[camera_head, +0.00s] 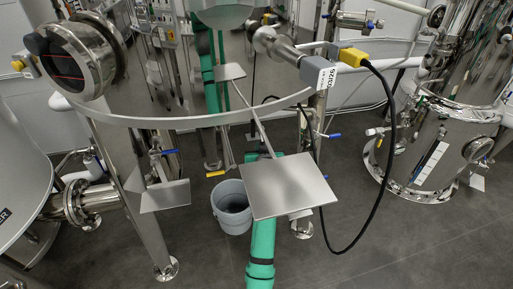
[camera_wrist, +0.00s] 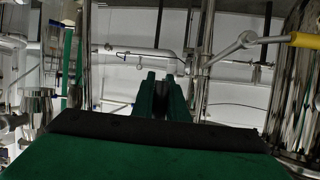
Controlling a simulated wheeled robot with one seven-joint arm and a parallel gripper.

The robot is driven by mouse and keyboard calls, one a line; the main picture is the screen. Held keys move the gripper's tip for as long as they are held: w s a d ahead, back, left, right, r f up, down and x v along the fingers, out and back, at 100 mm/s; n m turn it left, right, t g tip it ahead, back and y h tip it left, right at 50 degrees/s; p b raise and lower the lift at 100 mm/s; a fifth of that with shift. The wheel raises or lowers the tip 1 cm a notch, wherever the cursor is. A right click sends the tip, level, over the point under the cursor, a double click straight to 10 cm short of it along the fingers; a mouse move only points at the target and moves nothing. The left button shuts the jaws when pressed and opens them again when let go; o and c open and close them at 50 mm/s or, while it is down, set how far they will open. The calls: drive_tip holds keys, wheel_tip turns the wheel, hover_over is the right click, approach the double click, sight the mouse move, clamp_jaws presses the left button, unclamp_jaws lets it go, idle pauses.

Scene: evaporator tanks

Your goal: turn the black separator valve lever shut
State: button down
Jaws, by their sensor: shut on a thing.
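In the wrist view, my gripper (camera_wrist: 162,80) is in the middle, its two dark green fingers pointing away from the camera and close together. A narrow dark piece, which fits the black separator valve lever (camera_wrist: 159,84), shows between the fingertips. The gripper is shut on it. The fingers hide most of the lever, so its angle and the valve body cannot be told. In the head view, my green arm (camera_head: 261,250) rises from the bottom and passes behind a flat metal plate. The gripper and lever cannot be made out there.
The square metal plate (camera_head: 289,186) and a grey bucket (camera_head: 232,206) are near my arm. A curved metal rail (camera_head: 190,122) crosses in front of the tanks. A black cable (camera_head: 388,150) hangs at right. A yellow-ended bar (camera_wrist: 305,41) is right of my gripper. Floor is clear at lower right.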

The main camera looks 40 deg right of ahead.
drive_tip(key=shift+a+f, duration=0.1)
drive_tip(key=c, duration=2)
unclamp_jaws()
drive_tip(key=shift+v, duration=5.5)
